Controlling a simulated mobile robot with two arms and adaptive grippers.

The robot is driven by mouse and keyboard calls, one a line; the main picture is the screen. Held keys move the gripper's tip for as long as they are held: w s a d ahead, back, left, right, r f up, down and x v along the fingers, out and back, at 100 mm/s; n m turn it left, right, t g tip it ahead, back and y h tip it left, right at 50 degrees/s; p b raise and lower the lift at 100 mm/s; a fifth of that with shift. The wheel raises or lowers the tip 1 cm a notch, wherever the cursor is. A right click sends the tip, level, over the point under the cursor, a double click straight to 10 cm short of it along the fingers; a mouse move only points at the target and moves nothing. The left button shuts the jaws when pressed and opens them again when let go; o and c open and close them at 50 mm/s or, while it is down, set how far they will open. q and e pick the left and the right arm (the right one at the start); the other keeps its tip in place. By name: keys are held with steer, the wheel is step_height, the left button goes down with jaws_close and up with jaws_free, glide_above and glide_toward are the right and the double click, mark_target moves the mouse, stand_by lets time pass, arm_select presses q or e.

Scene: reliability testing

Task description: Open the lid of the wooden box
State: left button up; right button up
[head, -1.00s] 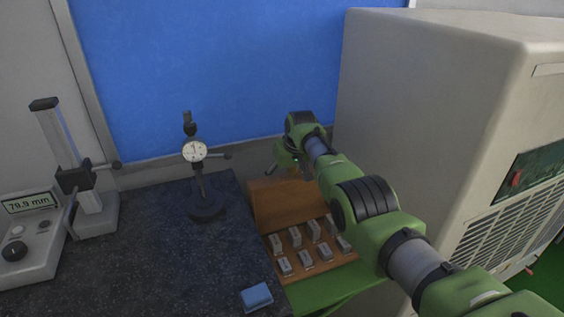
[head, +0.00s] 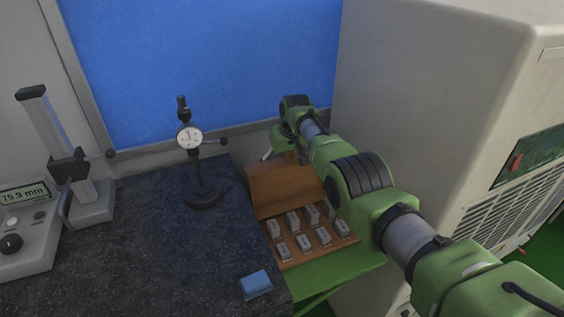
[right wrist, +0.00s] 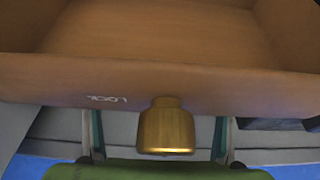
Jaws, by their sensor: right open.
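The base (head: 292,260) lies open and shows several grey metal blocks in rows. In the right wrist view the hollow underside of the lid (right wrist: 160,45) fills the top, with "LOCK" lettering upside down on its front wall and a brass knob (right wrist: 166,128) there. My right gripper (right wrist: 160,138) is open, one finger on each side of the knob with gaps. In the head view it is mostly hidden behind my arm. My left gripper is out of view.
A dial gauge on a stand (head: 201,190) is left of the box. A blue block (head: 256,284) lies at the bench's front edge. A height gauge (head: 75,185) stands far left. A large beige cabinet (head: 430,110) is close on the right. The middle bench is clear.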

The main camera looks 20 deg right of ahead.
steer(key=shift+v, duration=0.8)
steer(key=v, duration=1)
steer(key=shift+r, duration=0.2)
steer(key=shift+s+f, duration=0.1)
